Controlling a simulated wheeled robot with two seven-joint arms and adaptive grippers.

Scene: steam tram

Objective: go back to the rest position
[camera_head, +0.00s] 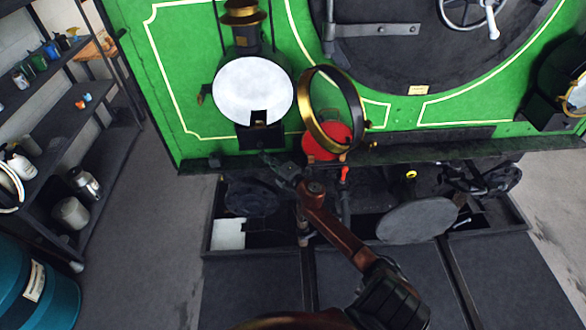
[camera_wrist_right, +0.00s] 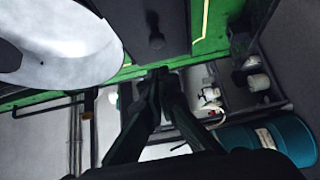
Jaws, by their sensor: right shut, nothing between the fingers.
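My right arm comes in from the bottom right of the head view. Its gripper (camera_head: 270,160) is in front of the tram's lower front edge, just below the white round lamp (camera_head: 253,91). In the right wrist view the dark fingers (camera_wrist_right: 158,76) are together with nothing between them. The lamp's white face also fills the upper left of that view (camera_wrist_right: 60,45). I cannot tell how far the fingertips are from the tram. My left gripper does not show.
The green tram front (camera_head: 185,85) stands ahead, with an open brass-rimmed ring (camera_head: 355,94) and red disc (camera_head: 333,142) sticking out. Shelves (camera_head: 70,115) and a teal barrel (camera_head: 40,295) stand at the left. A grey disc (camera_head: 415,221) lies below the tram. Grey floor between is clear.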

